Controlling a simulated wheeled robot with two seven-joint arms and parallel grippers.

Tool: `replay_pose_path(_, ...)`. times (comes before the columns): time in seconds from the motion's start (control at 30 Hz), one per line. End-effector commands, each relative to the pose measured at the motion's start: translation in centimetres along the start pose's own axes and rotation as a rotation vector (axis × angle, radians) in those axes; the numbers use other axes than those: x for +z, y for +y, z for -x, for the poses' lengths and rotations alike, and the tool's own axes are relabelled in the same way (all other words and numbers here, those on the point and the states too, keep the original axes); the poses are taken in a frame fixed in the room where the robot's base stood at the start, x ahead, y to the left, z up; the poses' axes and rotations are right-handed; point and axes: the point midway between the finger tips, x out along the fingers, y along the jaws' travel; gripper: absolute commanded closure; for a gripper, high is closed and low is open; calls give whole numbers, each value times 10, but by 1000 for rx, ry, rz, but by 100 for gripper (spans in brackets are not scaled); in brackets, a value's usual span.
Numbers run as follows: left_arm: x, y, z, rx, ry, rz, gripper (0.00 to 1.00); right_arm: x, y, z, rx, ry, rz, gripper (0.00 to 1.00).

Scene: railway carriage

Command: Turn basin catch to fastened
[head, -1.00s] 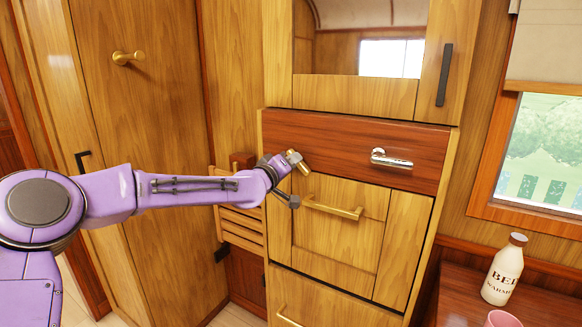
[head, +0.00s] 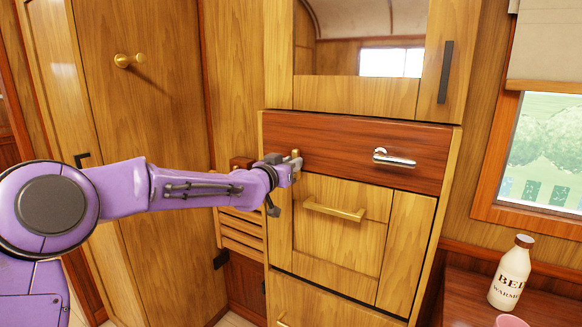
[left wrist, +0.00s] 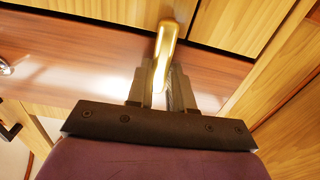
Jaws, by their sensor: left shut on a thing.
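The basin catch (head: 297,154) is a small brass lever at the left end of the dark red-brown wood front (head: 335,141). It looks close to upright in the head view. My left gripper (head: 289,172) is shut on it, and the gripper hides part of the catch. In the left wrist view the brass catch (left wrist: 166,42) rises from between the two grey fingers (left wrist: 163,86), with its end by the dark seam beside the lighter wood. Whether it is fastened I cannot tell. My right gripper is not in view.
A silver handle (head: 393,158) is at the right of the same front. A brass bar handle (head: 334,209) is on the panel below. A white bottle (head: 510,273) and part of a pink cup (head: 511,321) are on the table at the right. A brass knob (head: 128,60) is on the left door.

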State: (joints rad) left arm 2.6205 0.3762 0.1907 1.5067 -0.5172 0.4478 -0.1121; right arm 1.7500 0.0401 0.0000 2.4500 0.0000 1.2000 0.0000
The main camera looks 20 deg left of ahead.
Motion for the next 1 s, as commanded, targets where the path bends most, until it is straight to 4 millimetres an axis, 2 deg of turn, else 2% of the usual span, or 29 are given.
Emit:
replay_pose_path(0.67, 3, 0, 0, 1, -6, -68, 100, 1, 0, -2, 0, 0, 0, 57)
replay_pose_path(0.7, 3, 0, 0, 1, -6, -68, 76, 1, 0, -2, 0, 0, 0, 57)
replay_pose_path(0.77, 3, 0, 0, 1, -6, -67, 56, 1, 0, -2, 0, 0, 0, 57)
replay_pose_path(0.8, 3, 0, 0, 0, -6, -67, 53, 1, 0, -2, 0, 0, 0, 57)
replay_pose_path(1.0, 2, 0, 0, 0, -3, -65, 53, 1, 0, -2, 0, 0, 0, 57)
